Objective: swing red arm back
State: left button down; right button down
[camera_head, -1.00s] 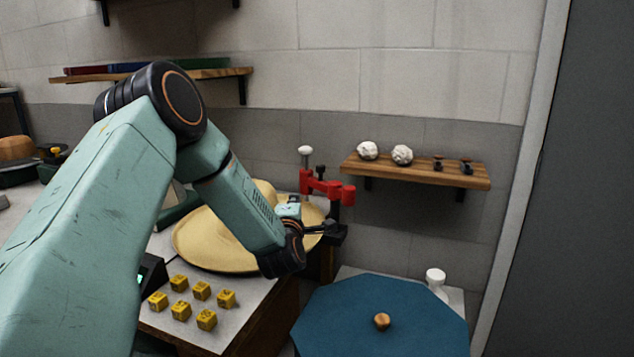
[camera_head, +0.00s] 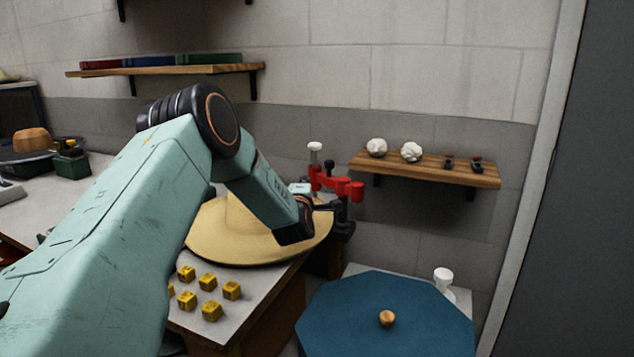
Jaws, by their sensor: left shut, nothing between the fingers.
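The red arm (camera_head: 340,187) of the hat press stands at the back corner of the bench, with a white-topped post and a black knob at its left part. A straw hat (camera_head: 225,243) lies below and to the left of it. My left gripper (camera_head: 325,207) is shut beside the press, just below the red arm. It is mostly hidden behind my own wrist, and I cannot tell whether it touches the red arm. My right gripper is not in view.
Several yellow cubes (camera_head: 208,283) lie on the bench in front of the hat. A blue octagonal top (camera_head: 385,322) with a wooden knob stands at lower right, near a white piece (camera_head: 443,279). A wooden wall shelf (camera_head: 425,169) holds two white balls.

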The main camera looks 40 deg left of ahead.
aim_at(316, 174)
pick_arm(q)
jog(key=w, duration=0.2)
jog(key=w+a, duration=0.1)
jog(key=shift+w+a+f+b, duration=0.1)
jog(key=shift+w+f+b, duration=0.15)
jog(key=shift+w+b, duration=0.1)
jog(key=shift+w, duration=0.35)
jog(key=shift+w+d+r, duration=0.2)
jog(key=shift+w+d, duration=0.05)
jog(key=shift+d, duration=0.25)
jog(key=shift+s+a+f, duration=0.1)
jog(key=shift+a, duration=0.2)
jog(key=shift+d, duration=0.1)
